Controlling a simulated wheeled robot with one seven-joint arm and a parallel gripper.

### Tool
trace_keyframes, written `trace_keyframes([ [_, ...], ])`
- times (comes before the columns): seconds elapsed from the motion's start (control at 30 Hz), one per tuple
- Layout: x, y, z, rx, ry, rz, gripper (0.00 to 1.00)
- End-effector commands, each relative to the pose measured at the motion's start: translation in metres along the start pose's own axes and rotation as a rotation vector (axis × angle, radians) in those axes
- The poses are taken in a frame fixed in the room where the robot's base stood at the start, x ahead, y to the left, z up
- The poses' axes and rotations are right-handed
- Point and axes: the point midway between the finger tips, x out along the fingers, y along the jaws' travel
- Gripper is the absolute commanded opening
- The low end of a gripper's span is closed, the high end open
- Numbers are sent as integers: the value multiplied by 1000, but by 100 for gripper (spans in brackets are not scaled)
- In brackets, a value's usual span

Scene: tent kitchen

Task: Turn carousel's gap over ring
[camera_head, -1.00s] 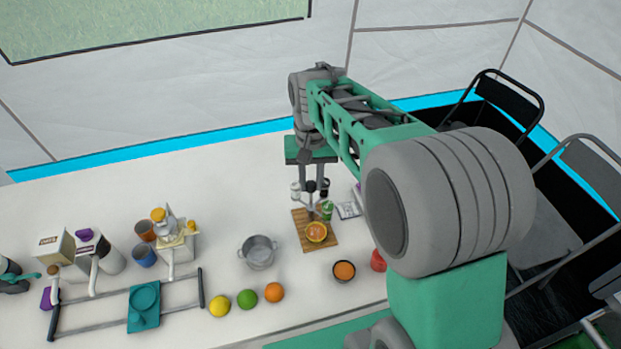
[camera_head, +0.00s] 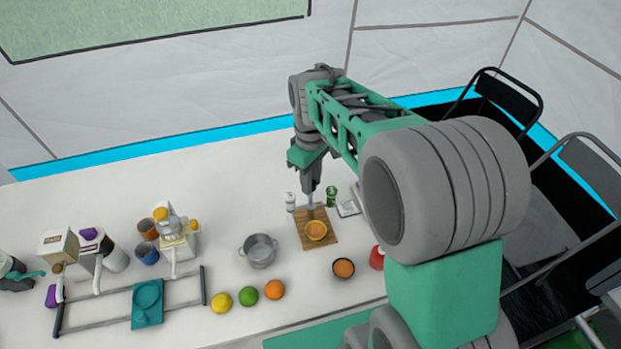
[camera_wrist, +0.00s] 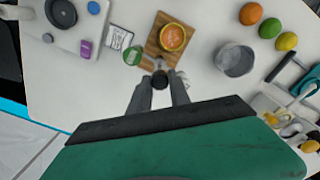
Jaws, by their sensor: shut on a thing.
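My gripper (camera_head: 311,200) points down and is shut on the dark round knob (camera_wrist: 159,81) of the carousel, at the back of the wooden board (camera_head: 331,240). A white bottle (camera_head: 290,203) stands left of the gripper and a green jar (camera_head: 331,196) right of it. The green jar also shows in the wrist view (camera_wrist: 132,56). A yellow ring with orange filling (camera_head: 316,231) lies on the board, in front of the gripper; the wrist view shows it too (camera_wrist: 172,37). The space between bottle and jar faces the ring. My gripper hides the carousel's rear.
A metal pot (camera_head: 258,252) stands left of the board. A dark bowl with orange contents (camera_head: 343,269) and a red item (camera_head: 377,257) are at front right. A notepad (camera_head: 348,208) lies right of the carousel. Lemon, lime and orange (camera_head: 274,289) line the front.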

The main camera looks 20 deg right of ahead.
Motion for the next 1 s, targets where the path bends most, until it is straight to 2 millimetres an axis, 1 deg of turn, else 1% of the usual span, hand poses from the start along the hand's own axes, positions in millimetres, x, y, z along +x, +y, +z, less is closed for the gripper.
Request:
trace_keyframes([
  [0.3,-1,0,-1,-107,3,2,0],
  [0.77,-1,0,-1,-121,3,2,0],
  [0.8,-1,0,-1,-121,3,2,25],
  [1.0,-1,0,0,-120,2,1,41],
])
